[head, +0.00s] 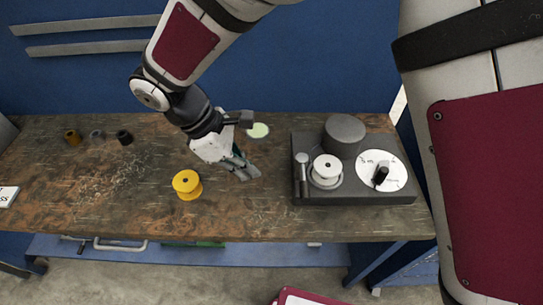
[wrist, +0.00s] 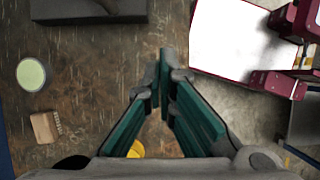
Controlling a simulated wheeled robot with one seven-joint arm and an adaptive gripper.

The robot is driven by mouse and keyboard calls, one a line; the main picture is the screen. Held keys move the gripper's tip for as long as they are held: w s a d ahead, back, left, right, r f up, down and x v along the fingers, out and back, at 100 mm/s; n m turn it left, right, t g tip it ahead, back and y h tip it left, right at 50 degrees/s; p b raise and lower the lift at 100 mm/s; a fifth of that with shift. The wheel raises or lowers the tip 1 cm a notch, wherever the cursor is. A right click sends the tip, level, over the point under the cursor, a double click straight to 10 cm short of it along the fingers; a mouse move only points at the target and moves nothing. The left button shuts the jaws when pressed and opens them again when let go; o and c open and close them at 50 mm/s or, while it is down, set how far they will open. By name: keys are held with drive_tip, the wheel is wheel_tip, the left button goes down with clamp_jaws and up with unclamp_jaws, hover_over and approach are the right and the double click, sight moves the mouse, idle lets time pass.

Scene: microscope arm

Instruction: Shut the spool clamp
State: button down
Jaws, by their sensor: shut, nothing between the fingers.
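The grey clamp device (head: 360,192) stands on the right of the bench in the head view. A white spool (head: 326,166) sits on it. A short lever with a rounded top (head: 302,168) stands at its left edge, beside the spool; I cannot tell its exact angle. My gripper (head: 248,174) is shut and empty, pointing down over the bench to the left of the device and apart from it. In the wrist view the green-padded fingers (wrist: 165,82) meet at their tips, and part of the dark device base (wrist: 90,10) shows at the top.
A yellow spool (head: 187,188) stands left of my gripper. A pale green disc (head: 258,130) lies behind it. A dark cylinder (head: 344,134) and a white dial with a black knob (head: 381,172) are on the device. Small spools (head: 97,137) stand at back left.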

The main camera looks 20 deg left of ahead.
sight(302, 186)
drive_tip(key=w+d+f+p, duration=0.2)
drive_tip(key=d+f+p, duration=0.1)
drive_tip(key=d+f, duration=0.4)
drive_tip(key=shift+d+f, duration=0.15)
drive_tip(key=shift+d, duration=0.25)
drive_tip(key=shift+w, duration=0.1)
drive_tip(key=shift+d+n, duration=0.3)
drive_tip(key=shift+n, duration=0.2)
